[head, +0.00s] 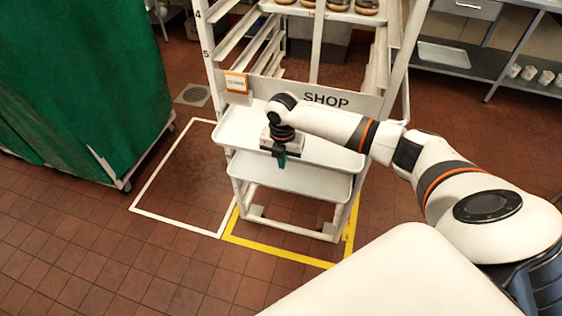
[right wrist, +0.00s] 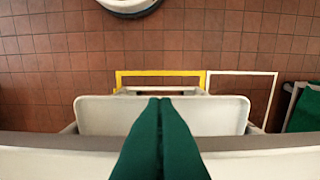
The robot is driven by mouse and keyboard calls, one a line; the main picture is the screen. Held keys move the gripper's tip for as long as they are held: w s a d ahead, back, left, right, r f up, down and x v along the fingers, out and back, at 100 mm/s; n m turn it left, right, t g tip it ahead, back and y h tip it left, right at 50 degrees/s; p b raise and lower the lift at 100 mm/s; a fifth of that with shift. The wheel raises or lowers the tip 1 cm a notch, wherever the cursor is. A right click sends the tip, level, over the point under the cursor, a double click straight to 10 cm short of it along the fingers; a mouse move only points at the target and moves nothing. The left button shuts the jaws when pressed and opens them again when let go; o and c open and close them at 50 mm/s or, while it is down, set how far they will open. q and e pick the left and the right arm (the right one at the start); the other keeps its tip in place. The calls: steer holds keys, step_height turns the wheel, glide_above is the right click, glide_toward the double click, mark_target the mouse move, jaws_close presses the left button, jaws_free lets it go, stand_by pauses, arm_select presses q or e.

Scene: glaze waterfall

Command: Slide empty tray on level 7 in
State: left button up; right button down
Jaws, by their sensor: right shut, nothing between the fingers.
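The rack (head: 390,100) carries a SHOP sign, with two empty pale trays below it. The upper empty tray (head: 325,152) sticks out at the front. The lower empty tray (head: 300,183) sits just under it. I cannot read a level 7 label. My right gripper (head: 281,158) is shut and empty, fingers pointing down over the upper tray; I cannot tell whether they touch it. In the right wrist view the green fingertips (right wrist: 160,100) overlap a pale tray's (right wrist: 108,118) front edge. My left gripper is not in view.
A green-covered cart (head: 95,80) stands at the left. White tape (head: 150,185) and yellow tape (head: 285,256) mark the floor. Loaded shelves are higher on the rack. A metal shelf with a tray (head: 443,54) and cups is at the back right. Floor before the rack is clear.

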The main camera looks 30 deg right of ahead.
steer(key=w+d+b, duration=0.1)
steer(key=w+d, duration=0.3)
steer(key=shift+w+d+b, duration=0.1)
steer(key=shift+d+b, duration=0.25)
steer(key=shift+b, duration=0.05)
steer(key=shift+w+d, duration=0.1)
steer(key=shift+d, duration=0.1)
